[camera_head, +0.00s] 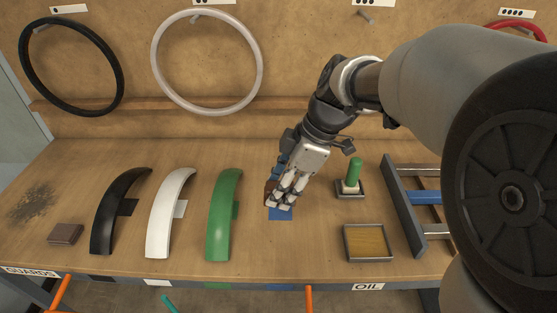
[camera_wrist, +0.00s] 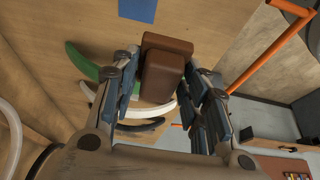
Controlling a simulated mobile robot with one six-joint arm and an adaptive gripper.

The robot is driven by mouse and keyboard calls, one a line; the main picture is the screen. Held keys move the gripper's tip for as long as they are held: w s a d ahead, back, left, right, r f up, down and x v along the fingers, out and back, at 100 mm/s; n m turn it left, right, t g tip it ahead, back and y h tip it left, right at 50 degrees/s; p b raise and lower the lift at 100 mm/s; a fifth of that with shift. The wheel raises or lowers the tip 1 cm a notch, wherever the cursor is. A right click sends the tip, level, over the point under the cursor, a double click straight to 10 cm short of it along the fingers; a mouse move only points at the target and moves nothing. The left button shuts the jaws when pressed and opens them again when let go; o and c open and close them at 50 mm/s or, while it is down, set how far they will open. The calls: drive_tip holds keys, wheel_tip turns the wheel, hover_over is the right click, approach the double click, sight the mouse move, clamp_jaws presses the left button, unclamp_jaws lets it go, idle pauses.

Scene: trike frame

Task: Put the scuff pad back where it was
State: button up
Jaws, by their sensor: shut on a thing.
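My gripper (camera_head: 281,200) is shut on a brown block, which looks like the scuff pad (camera_wrist: 163,70). In the wrist view the block sits between the fingers, its near end lower and narrower. In the head view only a brown edge of it shows beside the fingers. My gripper is over the bench near a blue square (camera_head: 281,213), right of the green guard; its height is hard to tell. A similar flat brown block (camera_head: 66,234) lies at the bench's left front, near a dark scuffed patch (camera_head: 32,201).
Black (camera_head: 108,222), white (camera_head: 160,225) and green (camera_head: 220,225) guards stand in a row left of my gripper. A green-handled tool (camera_head: 354,172) stands in a small tray, behind an oil tray (camera_head: 367,243). A metal frame (camera_head: 405,210) is at the right.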

wheel_tip(320, 180, down, 11)
drive_tip(key=shift+r, duration=0.1)
idle(0.3)
drive_tip(key=shift+f+b, duration=0.2)
drive_tip(key=shift+b, duration=0.2)
drive_tip(key=o, duration=1)
drive_tip(key=shift+w+d+r, duration=0.1)
drive_tip(key=shift+r, duration=0.4)
drive_tip(key=v, duration=1.1)
drive_tip(key=s+d+m+t+h, duration=0.2)
drive_tip(key=s+d+m, duration=0.2)
drive_tip(key=s+m, duration=0.4)
drive_tip(key=s+d+r+m+t+h, duration=0.1)
drive_tip(key=s+d+m, duration=0.3)
drive_tip(key=s+m, duration=0.5)
drive_tip(key=shift+s+r+m+t+h+p, duration=0.15)
drive_tip(key=shift+s+m+t+h+p, duration=0.2)
drive_tip(key=shift+s+t+h, duration=0.55)
